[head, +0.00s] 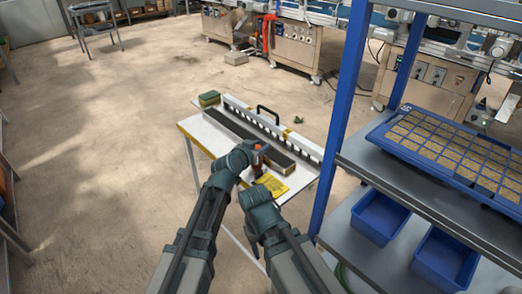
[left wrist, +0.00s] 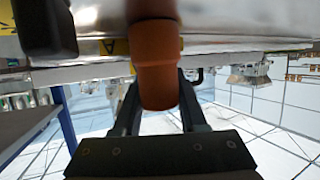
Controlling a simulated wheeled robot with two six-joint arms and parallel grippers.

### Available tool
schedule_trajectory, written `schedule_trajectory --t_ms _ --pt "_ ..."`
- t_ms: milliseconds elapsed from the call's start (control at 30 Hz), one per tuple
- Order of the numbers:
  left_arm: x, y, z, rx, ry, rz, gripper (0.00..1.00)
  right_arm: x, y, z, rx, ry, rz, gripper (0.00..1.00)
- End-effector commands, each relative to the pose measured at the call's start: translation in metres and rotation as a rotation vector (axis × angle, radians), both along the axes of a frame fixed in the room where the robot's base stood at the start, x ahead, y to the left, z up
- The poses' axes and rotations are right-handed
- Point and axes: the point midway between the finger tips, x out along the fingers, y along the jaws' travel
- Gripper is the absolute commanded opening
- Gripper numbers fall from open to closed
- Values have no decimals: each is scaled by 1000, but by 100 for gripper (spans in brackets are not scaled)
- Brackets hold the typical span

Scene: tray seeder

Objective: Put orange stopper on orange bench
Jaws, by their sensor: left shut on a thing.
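The orange stopper (left wrist: 157,68) is an orange-brown, stepped cylinder. It stands between the two fingers of my left gripper (left wrist: 158,112) in the left wrist view, and the gripper is shut on it. In the head view my left gripper (head: 256,160) is over the near part of a white-topped bench (head: 196,129) with an orange-yellow edge. A small orange part of the stopper shows there. I cannot tell whether the stopper touches the bench top. My right arm's wrist (head: 263,205) is at the near edge, and its fingers cannot be made out.
A long dark bar (head: 235,124) and a white toothed rail (head: 262,122) lie along the bench. A green-yellow sponge (head: 209,98) is at its far left corner and a yellow sheet (head: 273,184) near my grippers. A blue-posted rack (head: 345,105) stands close on the right.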

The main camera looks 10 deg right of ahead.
Motion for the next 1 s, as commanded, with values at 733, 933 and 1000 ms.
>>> schedule_trajectory --t_ms 733,933,1000 --pt "0 0 -1 0 0 0 71 0 0 -1 0 0 0 50" --pt "-16 9 10 -1 0 1 71 0 0 10 0 0 0 50" --pt "-28 16 16 -1 0 1 71 0 0 16 0 0 0 50"
